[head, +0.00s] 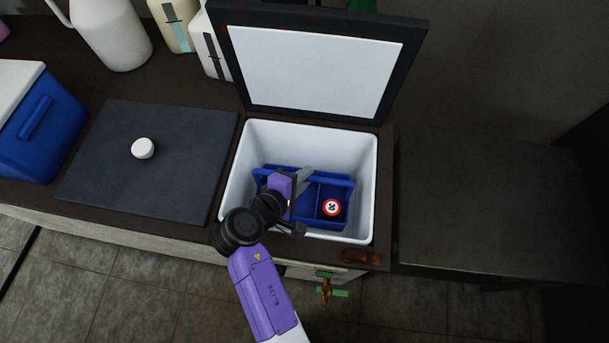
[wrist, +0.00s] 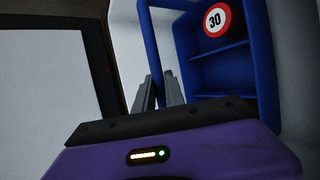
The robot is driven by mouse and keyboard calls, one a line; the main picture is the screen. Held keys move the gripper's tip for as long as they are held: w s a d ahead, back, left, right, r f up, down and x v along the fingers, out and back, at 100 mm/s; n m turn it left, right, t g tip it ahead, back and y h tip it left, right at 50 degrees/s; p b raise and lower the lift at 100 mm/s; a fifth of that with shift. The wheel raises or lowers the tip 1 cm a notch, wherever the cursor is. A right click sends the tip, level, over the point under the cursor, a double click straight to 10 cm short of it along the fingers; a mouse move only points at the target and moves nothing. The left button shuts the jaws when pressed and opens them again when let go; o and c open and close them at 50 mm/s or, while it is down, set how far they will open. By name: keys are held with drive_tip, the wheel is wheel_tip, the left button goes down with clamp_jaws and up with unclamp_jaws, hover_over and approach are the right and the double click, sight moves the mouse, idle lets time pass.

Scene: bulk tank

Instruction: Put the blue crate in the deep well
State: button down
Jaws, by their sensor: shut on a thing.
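The blue crate (head: 343,184) is inside the white-lined deep well (head: 367,175) of the bulk tank, below its rim. Dividers split the crate into compartments, and a handle bar spans it. My gripper (head: 297,183) reaches down into the well and is shut on the crate's handle. In the wrist view my fingertips (wrist: 160,90) are close together at the blue bar, with the crate (wrist: 190,62) beyond. My arm hides part of the crate's left and near side. I cannot tell whether the crate touches the well's floor.
A round item with a red-ringed label (head: 331,207) sits in the crate's right part. The tank's lid (head: 312,70) stands open behind. A dark closed lid (head: 175,180) with a white knob lies left. A blue cool box (head: 40,125) stands far left. A tap (head: 325,290) protrudes in front.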

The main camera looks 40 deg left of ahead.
drive_tip(key=shift+f+b, duration=0.4)
drive_tip(key=shift+f, duration=0.1)
drive_tip(key=c, duration=1.4)
unclamp_jaws()
drive_tip(key=shift+r, duration=0.15)
drive_tip(key=a+p+v, duration=0.1)
drive_tip(key=v, duration=1.1)
drive_tip(key=shift+d+r+p, duration=0.35)
drive_tip(key=shift+d+r, duration=0.1)
drive_tip(key=shift+d, duration=0.05)
drive_tip(key=shift+a, duration=0.1)
